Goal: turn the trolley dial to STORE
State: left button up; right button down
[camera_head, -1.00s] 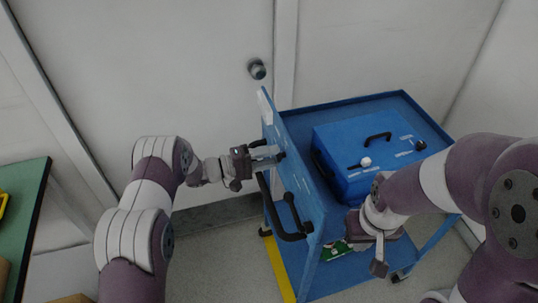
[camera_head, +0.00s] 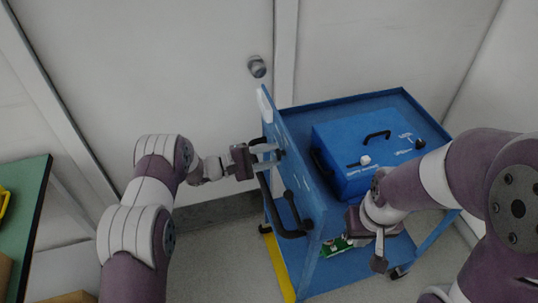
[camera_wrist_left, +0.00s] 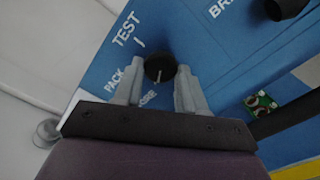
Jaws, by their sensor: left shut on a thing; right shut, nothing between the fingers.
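The blue trolley (camera_head: 315,105) stands right of centre in the head view, its side panel facing my left arm. The dial (camera_wrist_left: 158,67) is a round black knob on that panel, with a white pointer mark toward my gripper in the left wrist view. Labels TEST and PACK are readable beside it; another label is partly hidden by a finger. My left gripper (camera_wrist_left: 160,82) is shut on the dial, one finger on each side; it also shows in the head view (camera_head: 272,156). My right gripper (camera_head: 379,262) is shut and empty, in front of the trolley's near side.
A blue box (camera_head: 350,140) with a black handle and a white-knobbed lever sits on the trolley top. A black push handle (camera_head: 290,232) sticks out from the panel. A green circuit board (camera_head: 335,246) lies lower down. A green table (camera_head: 32,215) stands at far left.

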dwell(0.3)
pick_arm(q)
jog(key=o, duration=1)
jog(key=b+v, duration=0.2)
jog(key=v, duration=1)
jog(key=shift+a, duration=0.35)
jog(key=shift+s, duration=0.1)
